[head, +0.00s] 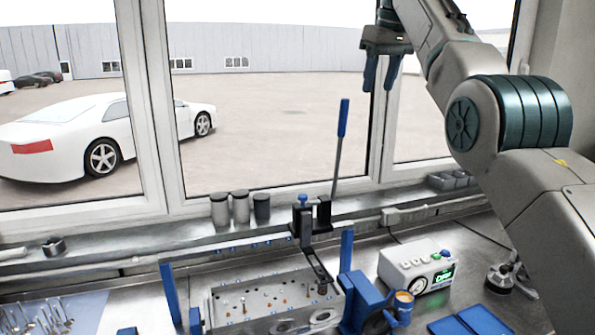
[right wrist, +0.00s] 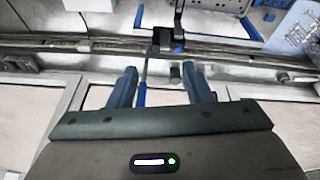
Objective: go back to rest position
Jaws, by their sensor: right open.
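My right gripper (head: 381,75) is raised high in front of the window in the head view, well above the bench. Its two blue-grey fingers point down, stand apart and hold nothing. In the right wrist view the fingers of my right gripper (right wrist: 158,82) are spread, with a blue-handled lever (right wrist: 141,92) showing beyond them. My left gripper is not in either view.
A metal plate with holes (head: 262,297) sits in a blue fixture on the bench. The upright lever (head: 341,135) stands behind it. A white device with a green display (head: 415,267) and blue trays (head: 470,322) are to the right. Canisters (head: 241,207) stand on the sill.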

